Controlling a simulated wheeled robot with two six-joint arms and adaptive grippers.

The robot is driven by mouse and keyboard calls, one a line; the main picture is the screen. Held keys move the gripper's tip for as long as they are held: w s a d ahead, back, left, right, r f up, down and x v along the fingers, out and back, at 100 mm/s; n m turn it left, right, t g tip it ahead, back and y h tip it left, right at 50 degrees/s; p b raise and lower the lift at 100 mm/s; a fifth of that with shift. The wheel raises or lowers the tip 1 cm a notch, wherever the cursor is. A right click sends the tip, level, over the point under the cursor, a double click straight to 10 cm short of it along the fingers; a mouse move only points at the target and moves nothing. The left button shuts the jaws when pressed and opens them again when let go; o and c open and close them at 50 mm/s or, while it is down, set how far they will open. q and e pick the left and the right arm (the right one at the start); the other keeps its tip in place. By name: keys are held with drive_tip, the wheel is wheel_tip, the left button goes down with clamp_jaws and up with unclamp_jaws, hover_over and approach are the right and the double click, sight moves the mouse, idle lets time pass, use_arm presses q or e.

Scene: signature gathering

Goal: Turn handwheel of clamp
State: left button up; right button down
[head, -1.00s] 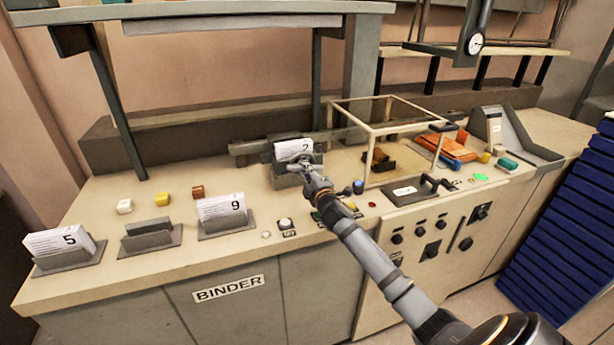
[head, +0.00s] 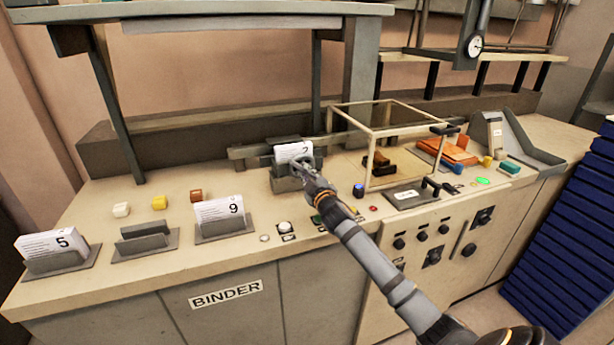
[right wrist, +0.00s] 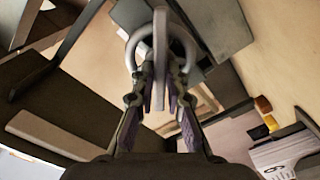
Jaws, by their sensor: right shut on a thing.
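The clamp (head: 283,183) is a grey block near the middle of the counter and holds a white card stack marked 2 (head: 293,151). Its handwheel is a grey ring (right wrist: 187,42), clear in the right wrist view and mostly hidden behind my gripper in the head view. My right gripper (head: 306,168) is at the front of the clamp. My left gripper is in neither view.
Card holders marked 5 (head: 62,245) and 9 (head: 220,215) stand to the left, with an empty-looking holder (head: 145,243) between them. A glass-sided frame (head: 372,150) stands close right of the clamp. Buttons (head: 284,227) line the front edge; a rail (head: 250,153) runs behind.

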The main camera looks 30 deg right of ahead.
drive_tip(key=shift+f, duration=0.1)
drive_tip(key=c, duration=1.4)
unclamp_jaws()
drive_tip(key=shift+o, duration=0.2)
drive_tip(key=v, duration=1.2)
